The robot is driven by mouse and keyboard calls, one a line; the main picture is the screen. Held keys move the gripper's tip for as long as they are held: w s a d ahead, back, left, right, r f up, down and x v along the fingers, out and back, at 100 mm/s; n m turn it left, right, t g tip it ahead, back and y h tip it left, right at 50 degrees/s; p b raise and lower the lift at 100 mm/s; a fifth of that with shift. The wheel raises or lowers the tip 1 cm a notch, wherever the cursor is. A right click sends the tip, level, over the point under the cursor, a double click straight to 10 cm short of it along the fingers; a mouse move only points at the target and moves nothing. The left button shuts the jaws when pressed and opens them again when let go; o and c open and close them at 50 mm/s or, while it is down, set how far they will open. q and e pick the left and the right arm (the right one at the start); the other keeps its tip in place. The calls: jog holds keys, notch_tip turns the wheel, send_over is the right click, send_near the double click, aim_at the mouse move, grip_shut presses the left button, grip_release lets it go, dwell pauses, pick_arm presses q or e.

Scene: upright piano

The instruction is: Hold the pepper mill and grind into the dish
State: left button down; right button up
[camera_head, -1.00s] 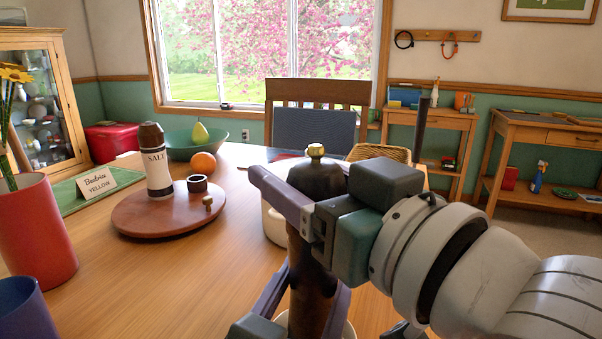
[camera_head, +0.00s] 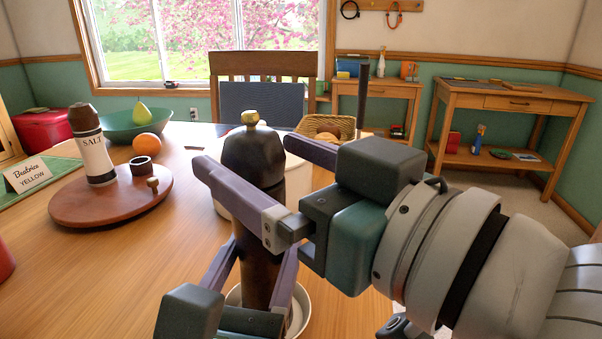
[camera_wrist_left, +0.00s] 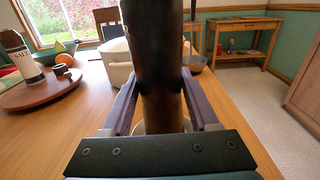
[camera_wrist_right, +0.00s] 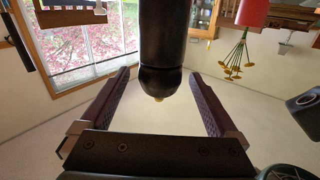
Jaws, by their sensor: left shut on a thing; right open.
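The dark brown pepper mill (camera_head: 252,160), with a brass knob on top, stands upright over a white dish (camera_head: 297,318) that is mostly hidden behind it and the grippers. My left gripper (camera_head: 266,262) is shut on the mill's lower body; the left wrist view shows its fingers on both sides of the mill (camera_wrist_left: 158,70). My right gripper (camera_head: 265,172) is open at the mill's head, one finger in front and one behind. In the right wrist view the mill's head (camera_wrist_right: 161,70) is between the spread fingers (camera_wrist_right: 160,100), with gaps on both sides.
A round wooden board (camera_head: 75,205) holds a salt mill (camera_head: 93,150) and a small dark cup (camera_head: 140,166). A green bowl with a pear (camera_head: 141,112), an orange (camera_head: 146,143) and a wicker basket (camera_head: 325,126) stand farther back. A white pot is partly hidden behind the mill.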

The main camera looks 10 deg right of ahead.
jog(key=v, duration=0.7)
jog(key=shift+s, duration=0.2)
jog(key=shift+r, duration=0.1)
